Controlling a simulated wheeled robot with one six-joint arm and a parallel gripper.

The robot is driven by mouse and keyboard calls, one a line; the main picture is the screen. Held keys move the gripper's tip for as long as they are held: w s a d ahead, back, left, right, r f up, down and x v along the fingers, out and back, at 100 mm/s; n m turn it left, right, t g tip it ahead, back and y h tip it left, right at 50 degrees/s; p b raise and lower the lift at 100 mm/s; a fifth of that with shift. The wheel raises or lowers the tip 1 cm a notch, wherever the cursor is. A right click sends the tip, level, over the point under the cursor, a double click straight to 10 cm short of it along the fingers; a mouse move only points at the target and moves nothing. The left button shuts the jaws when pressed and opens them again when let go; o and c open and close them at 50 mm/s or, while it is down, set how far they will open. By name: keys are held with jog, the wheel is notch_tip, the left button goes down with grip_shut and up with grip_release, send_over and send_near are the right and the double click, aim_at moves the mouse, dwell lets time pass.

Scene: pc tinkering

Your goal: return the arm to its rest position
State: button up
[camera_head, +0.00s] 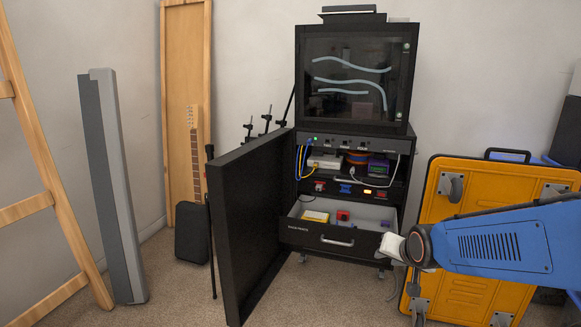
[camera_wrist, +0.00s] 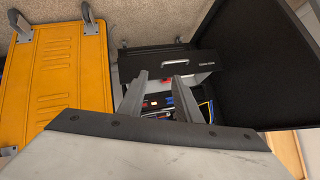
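My gripper (camera_wrist: 159,76) shows in the wrist view with its two grey fingers apart and nothing between them. Behind the fingers is the black cabinet, seen upside down, with its drawer (camera_wrist: 155,63) and small coloured parts. In the head view my blue arm (camera_head: 500,243) reaches in from the right edge. A pale part of it ends beside the open drawer. I cannot make out the fingers in the head view.
The black cabinet's drawer (camera_head: 325,237) is pulled out with small parts inside. Its door (camera_head: 245,225) stands open to the left. A yellow wheeled case (camera_head: 450,203) leans behind my arm. A ladder (camera_head: 40,207) stands far left. Carpet is clear in front.

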jog(key=s+d+r+n+g, duration=0.1)
jog(key=s+n+g, duration=0.1)
jog(key=s, duration=1.1)
jog(key=s+r+n+g, duration=0.2)
jog(key=s, duration=1.1)
jog(key=shift+s+d+n, duration=0.35)
jog(key=shift+s+n, duration=0.05)
